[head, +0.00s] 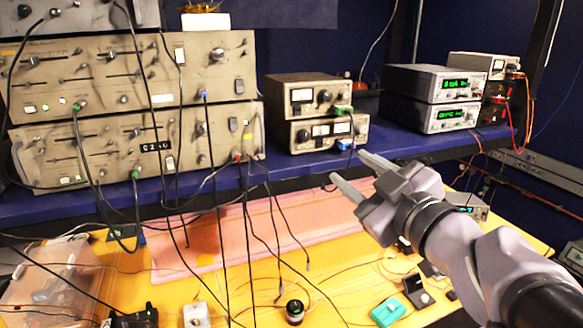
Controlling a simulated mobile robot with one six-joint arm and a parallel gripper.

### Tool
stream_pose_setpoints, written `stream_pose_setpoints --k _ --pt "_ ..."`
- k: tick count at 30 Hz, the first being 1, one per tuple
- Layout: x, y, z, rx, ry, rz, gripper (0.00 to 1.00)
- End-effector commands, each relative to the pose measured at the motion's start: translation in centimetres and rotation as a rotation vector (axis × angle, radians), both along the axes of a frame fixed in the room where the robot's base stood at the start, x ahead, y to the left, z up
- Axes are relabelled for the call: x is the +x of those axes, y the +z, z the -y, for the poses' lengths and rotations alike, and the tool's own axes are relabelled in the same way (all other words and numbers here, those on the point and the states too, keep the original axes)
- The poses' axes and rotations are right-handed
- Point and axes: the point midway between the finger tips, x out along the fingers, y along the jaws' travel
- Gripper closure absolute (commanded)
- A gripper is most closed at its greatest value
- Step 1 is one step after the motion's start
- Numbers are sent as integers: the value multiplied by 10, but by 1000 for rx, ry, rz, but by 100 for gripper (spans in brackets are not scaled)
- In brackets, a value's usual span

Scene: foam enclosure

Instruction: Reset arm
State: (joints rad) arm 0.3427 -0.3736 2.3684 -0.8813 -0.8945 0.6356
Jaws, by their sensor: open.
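My gripper (352,178) is in the head view, right of centre. Its two grey fingers are apart and point up and to the left, with nothing between them. It is raised over the yellow bench top, in front of the blue shelf. My grey arm runs from it down to the lower right corner. The arm hides part of the bench's right side.
The blue shelf (300,175) bears large beige instruments (130,75), two small beige meters (318,132) and digital units (440,118). Loose black cables (222,235) hang on the left. The yellow bench (350,255) holds a pink mat (290,235), a teal block (388,312) and small parts.

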Motion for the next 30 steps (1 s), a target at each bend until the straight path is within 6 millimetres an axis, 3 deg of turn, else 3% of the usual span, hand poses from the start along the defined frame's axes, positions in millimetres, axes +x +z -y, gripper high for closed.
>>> stream_pose_setpoints --k 8,11,14,15,17,19,21,24,27,30 --pt "-1 -2 1 2 -4 0 55" --pt "0 -33 16 53 -101 -17 55" --pt "-10 -116 52 196 -333 -110 55" --pt "-21 -159 65 268 -429 -179 55" --pt "-40 -220 75 367 -540 -298 55" --pt "-67 -288 74 472 -629 -452 55" --pt "-96 -353 60 565 -681 -619 55" --pt "-138 -427 29 674 -703 -849 55" --pt "-173 -472 -3 746 -688 -1034 55" --pt "-195 -491 -24 785 -666 -1146 55"
